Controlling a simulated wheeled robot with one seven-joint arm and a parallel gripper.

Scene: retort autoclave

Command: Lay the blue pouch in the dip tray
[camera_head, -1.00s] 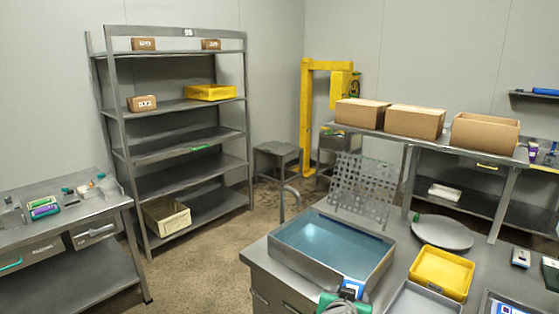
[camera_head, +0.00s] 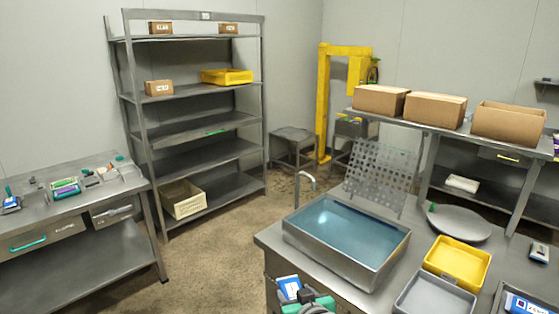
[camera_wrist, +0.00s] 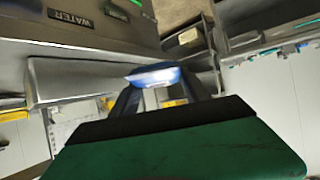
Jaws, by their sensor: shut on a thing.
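The blue pouch (camera_head: 289,287), blue with a white face, is low in the head view, held at the tip of my gripper (camera_head: 296,294). In the wrist view the pouch (camera_wrist: 152,76) is between the two dark fingers of my gripper (camera_wrist: 154,88), shut on it. A large steel tray (camera_head: 377,265) of blue liquid, which looks like the dip tray, stands on the right bench. In the head view, my gripper and the pouch appear in front of the bench's near side, below and left of this tray. Their exact height is unclear.
A yellow tray (camera_head: 447,283) and a grey tray (camera_head: 412,300) stand right of the steel tray. A round plate (camera_head: 460,223) lies farther right. Open floor separates the bench from the left table (camera_head: 62,232).

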